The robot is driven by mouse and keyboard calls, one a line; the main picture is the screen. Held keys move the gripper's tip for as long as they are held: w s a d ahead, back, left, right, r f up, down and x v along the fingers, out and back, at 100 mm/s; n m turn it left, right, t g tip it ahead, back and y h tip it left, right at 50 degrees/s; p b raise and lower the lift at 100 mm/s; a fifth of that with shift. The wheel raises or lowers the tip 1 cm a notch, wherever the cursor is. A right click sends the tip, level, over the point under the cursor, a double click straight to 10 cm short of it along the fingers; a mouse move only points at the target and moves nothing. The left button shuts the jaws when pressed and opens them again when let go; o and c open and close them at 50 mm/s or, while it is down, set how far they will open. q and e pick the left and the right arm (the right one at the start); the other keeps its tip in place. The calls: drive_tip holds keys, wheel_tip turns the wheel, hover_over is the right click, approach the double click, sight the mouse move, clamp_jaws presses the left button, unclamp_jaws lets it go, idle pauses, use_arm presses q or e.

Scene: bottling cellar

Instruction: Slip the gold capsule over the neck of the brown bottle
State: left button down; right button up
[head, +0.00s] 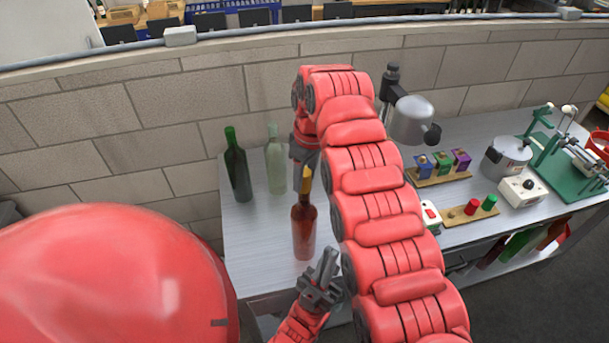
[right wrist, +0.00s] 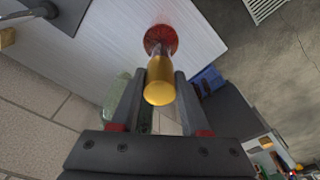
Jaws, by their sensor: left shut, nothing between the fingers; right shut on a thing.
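The brown bottle (head: 304,232) stands upright near the bench's front edge; its reddish body also shows in the right wrist view (right wrist: 160,38). The gold capsule (head: 306,181) is at the top of its neck, in line with it, and appears to be around it. In the right wrist view the capsule (right wrist: 160,90) lies between the fingers of my right gripper (right wrist: 161,80), which is shut on it. In the head view that gripper (head: 304,160) is partly hidden by my right arm. My left gripper (head: 322,280) is shut and empty, low beside the bottle's base.
A green bottle (head: 238,170) and a clear bottle (head: 275,165) stand behind to the left. To the right are a capsule rack (head: 440,172), a second rack (head: 470,222), a metal pot (head: 506,157) and a green-based machine (head: 560,170). The bench's front left (head: 255,265) is clear.

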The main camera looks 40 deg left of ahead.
drive_tip(key=shift+f, duration=0.15)
drive_tip(key=shift+f+b, duration=0.45)
drive_tip(key=shift+b, duration=0.15)
drive_tip(key=shift+f, duration=0.1)
drive_tip(key=shift+f+b, duration=0.45)
drive_tip(key=shift+f, duration=0.05)
drive_tip(key=shift+f, duration=0.15)
idle(0.3)
drive_tip(key=shift+f+b, duration=0.45)
drive_tip(key=o, duration=0.8)
drive_tip(key=shift+c, duration=0.2)
